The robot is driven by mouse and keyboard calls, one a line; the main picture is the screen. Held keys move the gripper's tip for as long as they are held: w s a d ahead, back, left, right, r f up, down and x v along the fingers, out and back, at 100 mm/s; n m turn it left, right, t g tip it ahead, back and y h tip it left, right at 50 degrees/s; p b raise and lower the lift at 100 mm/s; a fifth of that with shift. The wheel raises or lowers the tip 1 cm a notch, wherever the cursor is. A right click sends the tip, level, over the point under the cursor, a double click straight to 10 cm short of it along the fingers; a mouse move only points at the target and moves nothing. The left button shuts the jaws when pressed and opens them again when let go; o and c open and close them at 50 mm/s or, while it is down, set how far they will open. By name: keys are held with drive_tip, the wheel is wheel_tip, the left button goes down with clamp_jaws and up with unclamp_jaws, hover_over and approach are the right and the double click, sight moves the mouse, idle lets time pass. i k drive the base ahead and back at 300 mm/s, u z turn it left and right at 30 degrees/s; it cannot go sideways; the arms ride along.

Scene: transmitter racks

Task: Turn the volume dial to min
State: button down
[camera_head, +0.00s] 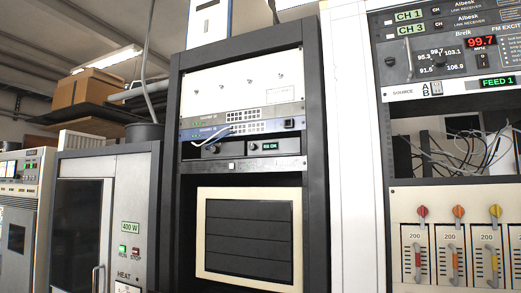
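My gripper is not in view. No label that reads volume is legible, so I cannot tell which dial is the volume dial. In the middle rack, a dark panel carries a small left knob (213,149) and another knob (253,147) beside a green-lit display (269,146). In the right rack, a black knob (389,61) sits at the left of the FM exciter panel. A larger tuning dial (437,56) with frequency numbers around it is to its right, under the red 99.7 display (481,41).
The middle rack (312,150) stands between a grey cabinet marked 400 W (130,228) and the right rack. Loose cables (470,147) fill an open bay at right. Sliders with red, orange and yellow knobs (458,212) are below. A cardboard box (90,90) is high at left.

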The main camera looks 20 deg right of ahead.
sight(252, 147)
drive_tip(key=k, duration=0.45)
drive_tip(key=z, duration=0.65)
drive_tip(key=i, duration=0.45)
drive_tip(key=u, duration=1.9)
drive_tip(key=i, duration=2.15)
drive_tip(key=z, duration=2.15)
